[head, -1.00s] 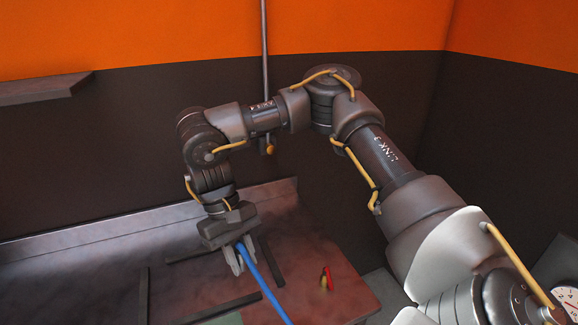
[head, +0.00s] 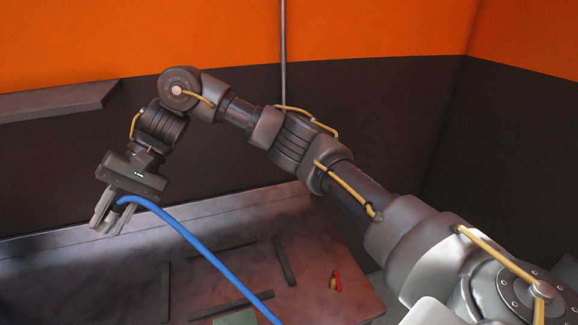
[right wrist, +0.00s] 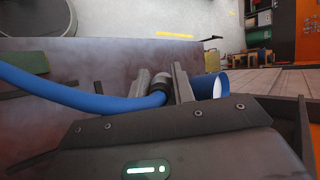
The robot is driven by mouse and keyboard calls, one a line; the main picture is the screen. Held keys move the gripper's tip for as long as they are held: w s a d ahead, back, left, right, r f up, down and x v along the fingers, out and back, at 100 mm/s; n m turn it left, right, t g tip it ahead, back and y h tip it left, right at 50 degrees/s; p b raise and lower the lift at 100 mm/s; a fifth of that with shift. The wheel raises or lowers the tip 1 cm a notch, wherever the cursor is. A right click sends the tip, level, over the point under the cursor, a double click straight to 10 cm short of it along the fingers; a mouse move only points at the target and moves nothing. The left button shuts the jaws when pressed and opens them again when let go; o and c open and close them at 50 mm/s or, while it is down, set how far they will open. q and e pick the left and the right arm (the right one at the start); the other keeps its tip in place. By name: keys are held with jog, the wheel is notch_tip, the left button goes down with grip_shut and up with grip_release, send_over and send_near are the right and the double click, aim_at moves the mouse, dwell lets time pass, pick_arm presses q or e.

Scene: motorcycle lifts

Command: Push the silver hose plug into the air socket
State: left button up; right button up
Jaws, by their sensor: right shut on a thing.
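My right gripper (head: 104,222) is at the left of the head view, raised in front of the dark wall, and tilted. It is shut on the end of a blue hose (head: 205,252), which trails down to the right. In the right wrist view the fingers (right wrist: 163,88) close around a dark collar (right wrist: 160,80) on the hose end. I cannot make out the silver plug; fingers and collar seem to hide it. The air socket cannot be made out; my arm covers the lower part of the wall pipe (head: 283,50). My left gripper is not in view.
A bench (head: 215,285) with several dark strips and a green pad (head: 236,317) lies below. A small red and brass part (head: 336,281) is at its right. A shelf (head: 55,101) juts out at left. A blue cylinder (right wrist: 208,87) is beside a finger in the wrist view.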

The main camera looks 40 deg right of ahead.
jog(key=w+d+m+t+p, duration=0.1)
jog(key=w+d+m+t, duration=0.25)
jog(key=d, duration=0.35)
jog(key=w+d+m+t+y+p, duration=0.1)
jog(key=w+d+m+t, duration=0.2)
jog(key=w+d+t, duration=0.3)
jog(key=w+d+m+t+p, duration=0.1)
jog(key=w+d+m+t, duration=0.25)
jog(key=d, duration=0.45)
jog(key=s+d+f+m+t+h, duration=0.1)
jog(key=d+f+m+t+h, duration=0.1)
jog(key=d+f, duration=0.3)
jog(key=s+d+f+m+t+h+p, duration=0.1)
jog(key=s+d+f+m+t+h, duration=0.1)
jog(key=d, duration=1.2)
jog(key=s+d+f+m+t+h+p, duration=0.1)
jog(key=d+f+t+h, duration=0.3)
jog(key=d+f, duration=0.4)
jog(key=shift+s+d+m+h, duration=0.65)
jog(key=shift+s+m+h, duration=0.05)
jog(key=shift+m+h, duration=0.1)
jog(key=w+b, duration=0.1)
jog(key=w+d+b, duration=0.1)
jog(key=w+b, duration=0.3)
jog(key=shift+w+d+f, duration=0.1)
jog(key=shift+w+d, duration=0.15)
jog(key=shift+d, duration=0.15)
